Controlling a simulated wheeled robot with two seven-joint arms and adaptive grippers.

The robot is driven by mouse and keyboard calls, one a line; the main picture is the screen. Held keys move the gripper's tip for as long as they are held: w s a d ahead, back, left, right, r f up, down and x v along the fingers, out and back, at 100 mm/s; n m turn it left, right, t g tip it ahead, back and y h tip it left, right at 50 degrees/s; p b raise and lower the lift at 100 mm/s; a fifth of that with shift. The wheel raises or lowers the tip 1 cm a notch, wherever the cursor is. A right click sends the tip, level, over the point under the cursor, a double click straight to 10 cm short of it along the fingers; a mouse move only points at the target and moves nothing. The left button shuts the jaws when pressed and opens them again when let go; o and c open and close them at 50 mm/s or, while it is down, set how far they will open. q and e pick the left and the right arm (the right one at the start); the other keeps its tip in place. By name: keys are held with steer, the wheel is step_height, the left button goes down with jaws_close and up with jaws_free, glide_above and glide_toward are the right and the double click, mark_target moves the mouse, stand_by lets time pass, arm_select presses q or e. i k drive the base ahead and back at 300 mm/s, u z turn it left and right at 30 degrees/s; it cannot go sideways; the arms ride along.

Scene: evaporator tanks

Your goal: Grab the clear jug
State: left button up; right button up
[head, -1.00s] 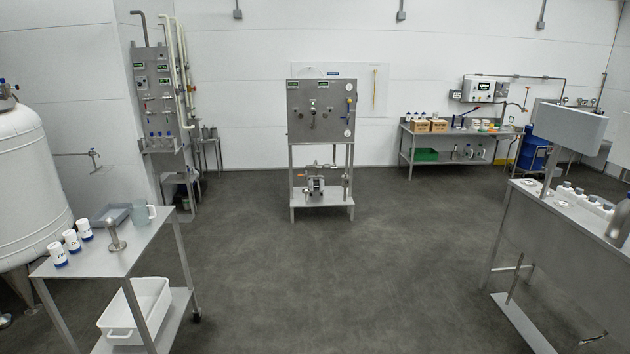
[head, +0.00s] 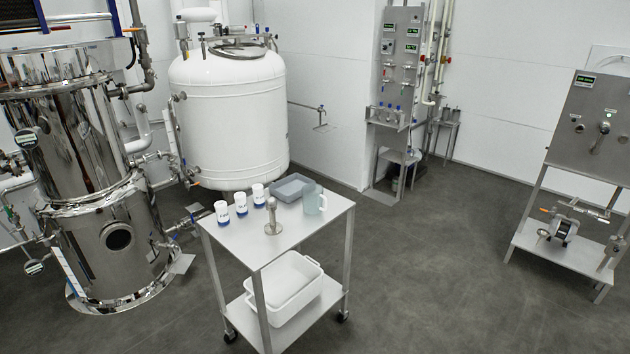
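The clear jug (head: 314,199) is a translucent, pale blue-grey jug with a handle on its right side. It stands upright on the top of a steel cart (head: 297,236), near the back right corner, beside a grey tray (head: 291,188). Neither of my grippers shows in the head view.
Several white cups with blue bases, one of them here (head: 241,203), and a metal pedestal piece (head: 272,218) share the cart top. A white bin (head: 285,290) sits on the lower shelf. A white tank (head: 230,118) and a steel column (head: 118,235) stand behind and left. Floor right of the cart is clear.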

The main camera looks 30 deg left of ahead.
mark_target(316, 201)
steer(key=u, duration=0.95)
steer(key=i, duration=1.35)
steer(key=u, duration=0.9)
